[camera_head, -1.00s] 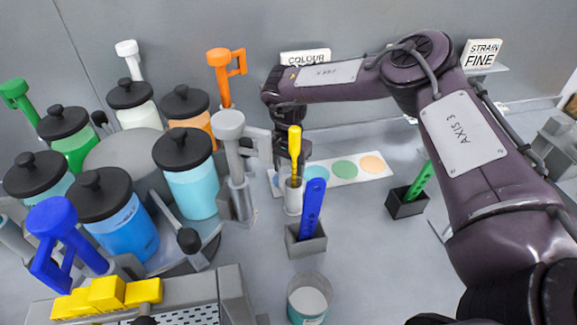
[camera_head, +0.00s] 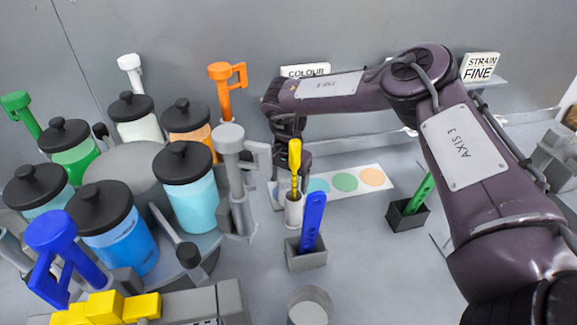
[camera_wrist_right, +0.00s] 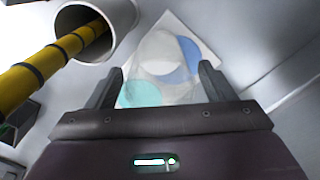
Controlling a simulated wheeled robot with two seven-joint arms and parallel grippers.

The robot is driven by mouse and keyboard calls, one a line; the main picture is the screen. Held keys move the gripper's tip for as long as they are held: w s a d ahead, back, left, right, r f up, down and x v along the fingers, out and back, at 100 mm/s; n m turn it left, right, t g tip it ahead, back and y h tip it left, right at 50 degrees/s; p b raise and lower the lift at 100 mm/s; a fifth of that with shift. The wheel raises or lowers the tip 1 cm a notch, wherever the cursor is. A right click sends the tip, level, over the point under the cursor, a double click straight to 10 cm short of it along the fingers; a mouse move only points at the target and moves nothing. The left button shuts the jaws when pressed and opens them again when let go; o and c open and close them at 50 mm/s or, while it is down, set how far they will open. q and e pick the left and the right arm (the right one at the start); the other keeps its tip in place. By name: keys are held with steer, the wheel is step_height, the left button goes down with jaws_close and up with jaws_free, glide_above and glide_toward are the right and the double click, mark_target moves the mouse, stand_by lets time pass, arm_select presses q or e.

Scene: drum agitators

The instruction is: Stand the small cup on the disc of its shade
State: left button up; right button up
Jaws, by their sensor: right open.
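My right gripper (camera_head: 303,168) points down at the back, behind the yellow stick, over the colour strip (camera_head: 333,193). In the right wrist view its fingers (camera_wrist_right: 160,67) are open. A pale, translucent round shape (camera_wrist_right: 160,50), which looks like the small cup, lies between and beyond the fingertips and overlaps the blue disc (camera_wrist_right: 187,60). I cannot tell if the fingers touch it. A teal disc (camera_wrist_right: 140,94) shows by the left finger. Green (camera_head: 345,182) and orange (camera_head: 371,177) discs show in the head view. The head view hides the cup. My left gripper is out of view.
A white holder (camera_head: 293,212) with a yellow-and-black stick (camera_head: 295,158) stands close in front of the gripper. A grey-topped container (camera_head: 310,308) is at the front. Lidded jars (camera_head: 190,200) crowd the left.

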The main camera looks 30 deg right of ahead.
step_height(320, 180, up, 11)
steer(key=b, duration=0.2)
steer(key=shift+r, duration=0.15)
stand_by(0.3)
